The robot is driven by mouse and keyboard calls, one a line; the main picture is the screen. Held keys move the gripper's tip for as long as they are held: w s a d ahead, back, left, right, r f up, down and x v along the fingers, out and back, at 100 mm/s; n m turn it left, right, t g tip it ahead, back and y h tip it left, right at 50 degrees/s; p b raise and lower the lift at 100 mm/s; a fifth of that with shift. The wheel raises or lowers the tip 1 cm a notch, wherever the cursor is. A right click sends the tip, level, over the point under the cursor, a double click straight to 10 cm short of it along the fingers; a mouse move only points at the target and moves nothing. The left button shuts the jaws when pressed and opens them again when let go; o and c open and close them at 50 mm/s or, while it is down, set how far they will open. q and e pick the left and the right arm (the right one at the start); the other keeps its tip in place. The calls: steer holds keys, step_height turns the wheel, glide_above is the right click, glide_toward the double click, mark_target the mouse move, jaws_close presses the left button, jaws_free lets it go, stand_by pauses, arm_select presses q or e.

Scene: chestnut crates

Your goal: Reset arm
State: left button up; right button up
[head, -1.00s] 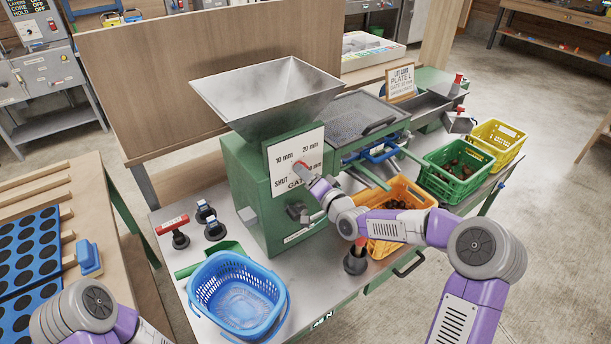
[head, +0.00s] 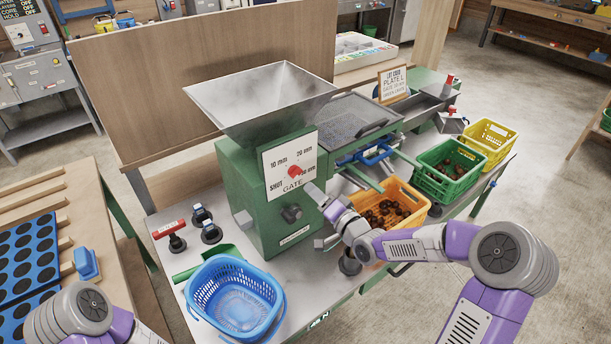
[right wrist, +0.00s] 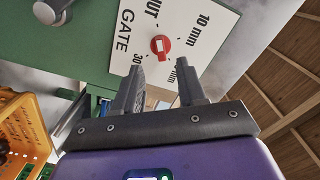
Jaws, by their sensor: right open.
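My right gripper (head: 309,188) is just in front of the white gate plate (head: 278,165) on the green machine (head: 243,190). In the right wrist view its two fingers (right wrist: 159,78) are apart with nothing between them. The red gate knob (head: 296,172) is ahead of the fingertips; in the right wrist view (right wrist: 160,46) a gap shows between it and them. My right arm reaches in from the right, over the front of the bench. My left arm shows at the lower left, but its gripper is outside the picture.
An orange crate (head: 424,205) with chestnuts sits close behind my right forearm. A green crate (head: 423,178) and a yellow crate (head: 512,138) stand farther right. A blue basket (head: 270,325) and a red-handled tool (head: 170,231) are on the bench's left part.

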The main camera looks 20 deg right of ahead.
steer(key=s+a+f+n+g+p, duration=0.1)
steer(key=s+a+f+g, duration=0.25)
steer(key=f, duration=0.35)
steer(key=s+a+f+g+p, duration=0.2)
steer(key=s+f, duration=0.2)
steer(key=f, duration=0.2)
steer(key=s+a+f+n+g+p, duration=0.1)
steer(key=s+a+f+g, duration=0.2)
steer(key=f, duration=0.4)
steer(key=s+a+f+n+g+h+p, duration=0.1)
steer(key=s+f+g, duration=0.3)
steer(key=s, duration=0.6)
steer(key=s+a+f+n+g+h+p, duration=0.1)
steer(key=s+f+g, duration=0.3)
steer(key=s, duration=0.5)
steer(key=shift+s+a+f+n+p, duration=0.25)
steer(key=shift+s+a+n+p, duration=0.1)
steer(key=shift+n+p, duration=0.25)
